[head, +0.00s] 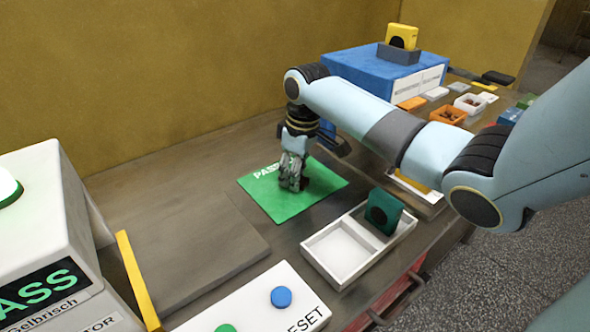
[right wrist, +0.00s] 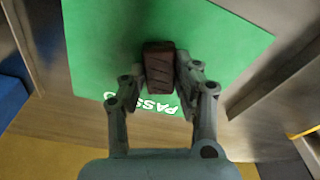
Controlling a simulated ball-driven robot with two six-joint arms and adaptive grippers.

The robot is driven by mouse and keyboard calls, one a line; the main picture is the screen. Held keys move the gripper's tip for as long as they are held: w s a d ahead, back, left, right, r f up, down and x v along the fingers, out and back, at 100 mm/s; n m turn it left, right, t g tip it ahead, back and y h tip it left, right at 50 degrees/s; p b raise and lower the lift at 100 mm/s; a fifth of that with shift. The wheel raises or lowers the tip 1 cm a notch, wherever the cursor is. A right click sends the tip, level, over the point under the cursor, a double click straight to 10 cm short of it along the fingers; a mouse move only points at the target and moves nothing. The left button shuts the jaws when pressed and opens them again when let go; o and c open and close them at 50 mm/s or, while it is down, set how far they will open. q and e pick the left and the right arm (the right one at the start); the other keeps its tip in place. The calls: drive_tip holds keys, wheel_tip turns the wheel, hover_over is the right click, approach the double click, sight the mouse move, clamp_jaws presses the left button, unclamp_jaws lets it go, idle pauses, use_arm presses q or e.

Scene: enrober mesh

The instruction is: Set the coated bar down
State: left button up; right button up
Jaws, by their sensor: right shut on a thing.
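My right gripper (head: 291,182) is low over the green mat (head: 327,183) marked PASS. In the right wrist view the gripper (right wrist: 160,75) is shut on a dark brown coated bar (right wrist: 159,68), with one finger on each side of it. The bar is over the green mat (right wrist: 215,45); I cannot tell whether it touches the mat. In the head view the bar is hidden by the gripper. My left gripper is not in view.
A white tray (head: 326,273) with a dark green block (head: 384,211) stands in front right of the mat. A white panel with a blue button (head: 281,297) is at the front. A blue box (head: 350,72) stands behind.

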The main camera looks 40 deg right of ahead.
sight(301, 179)
drive_tip(key=o, duration=0.8)
drive_tip(key=shift+f, duration=0.1)
drive_tip(key=shift+o, duration=0.2)
wheel_tip(301, 179, up, 12)
drive_tip(key=s, duration=0.1)
drive_tip(key=shift+s+d, duration=0.2)
